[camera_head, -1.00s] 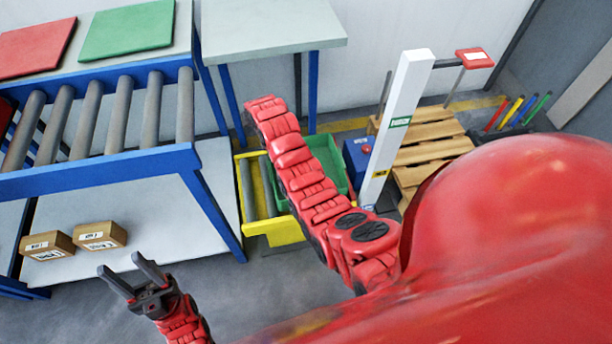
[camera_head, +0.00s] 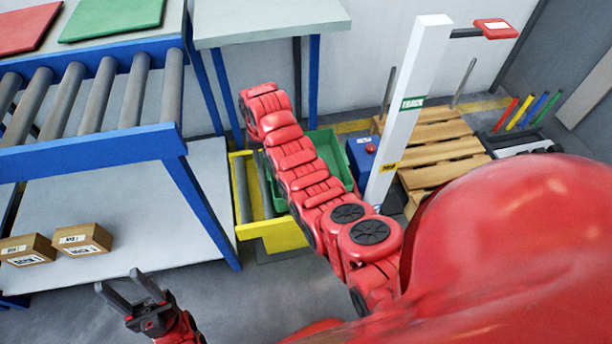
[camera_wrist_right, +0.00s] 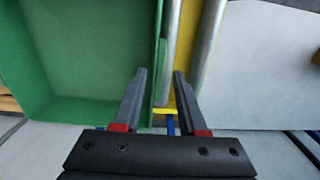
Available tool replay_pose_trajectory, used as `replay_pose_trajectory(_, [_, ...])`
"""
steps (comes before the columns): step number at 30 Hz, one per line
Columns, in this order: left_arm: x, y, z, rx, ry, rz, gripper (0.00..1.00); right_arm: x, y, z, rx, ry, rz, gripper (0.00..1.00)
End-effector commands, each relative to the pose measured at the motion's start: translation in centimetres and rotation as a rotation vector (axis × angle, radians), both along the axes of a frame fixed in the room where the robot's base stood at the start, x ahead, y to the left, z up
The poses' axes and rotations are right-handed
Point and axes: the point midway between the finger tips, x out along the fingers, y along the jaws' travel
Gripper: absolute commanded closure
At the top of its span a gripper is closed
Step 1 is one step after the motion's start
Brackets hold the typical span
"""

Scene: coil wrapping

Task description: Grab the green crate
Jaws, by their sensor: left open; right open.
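The green crate (camera_head: 329,152) sits in the yellow roller stand (camera_head: 272,235), partly hidden behind my right arm in the head view. In the right wrist view the crate (camera_wrist_right: 80,60) fills the left side, open side facing the camera. My right gripper (camera_wrist_right: 160,75) is open at the crate's edge. Its left finger overlaps the crate's interior and its right finger overlaps the yellow stand and a roller. The crate's side wall shows between the fingers; contact cannot be told. In the head view the right gripper is hidden. My left gripper (camera_head: 120,283) is open and empty at the lower left.
A blue-framed roller conveyor (camera_head: 100,150) stands at the left, with cardboard boxes (camera_head: 82,239) on its lower shelf. A grey table (camera_head: 270,20) is behind the stand. A white post (camera_head: 410,100) and wooden pallets (camera_head: 435,150) stand right of the crate.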

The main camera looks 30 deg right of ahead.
Motion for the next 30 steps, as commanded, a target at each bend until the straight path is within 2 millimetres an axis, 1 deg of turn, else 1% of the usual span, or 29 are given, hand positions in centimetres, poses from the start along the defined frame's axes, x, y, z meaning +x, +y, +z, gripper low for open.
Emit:
replay_pose_trajectory(1, [0.0, 0.0, -0.6, 0.0, 0.0, 0.0, 0.5, -0.2, 0.0, -1.4, 0.0, 0.008, 0.0, 0.59])
replay_pose_trajectory(3, [0.0, 0.0, -0.8, 0.0, 0.0, 0.0, 0.5, -0.1, 0.0, -2.4, 0.0, 0.003, 0.0, 0.59])
replay_pose_trajectory(9, [0.0, 0.0, -1.3, 0.0, 0.0, 0.0, 0.5, 0.0, -0.2, -3.8, 0.0, 0.001, 0.0, 0.59])
replay_pose_trajectory(14, [0.0, 0.0, -2.6, 0.0, 0.0, 0.0, 0.5, 0.0, -0.7, -6.4, -0.001, 0.001, -0.001, 0.59])
replay_pose_trajectory(18, [0.0, 0.0, -3.1, 0.0, 0.0, 0.0, 0.5, 0.1, -0.7, -8.0, 0.0, 0.001, 0.0, 0.59])
replay_pose_trajectory(25, [0.0, 0.0, -3.0, 0.0, 0.0, 0.0, 0.5, 0.1, -0.7, -8.1, -0.001, -0.002, 0.0, 0.59])
replay_pose_trajectory(29, [0.0, 0.0, -3.0, 0.0, 0.0, 0.0, 0.5, 0.1, -0.7, -8.1, -0.001, -0.002, 0.0, 0.82])
replay_pose_trajectory(30, [0.0, 0.0, -3.0, 0.0, 0.0, 0.0, 0.5, 0.1, -0.7, -8.1, -0.001, -0.002, 0.0, 0.89])
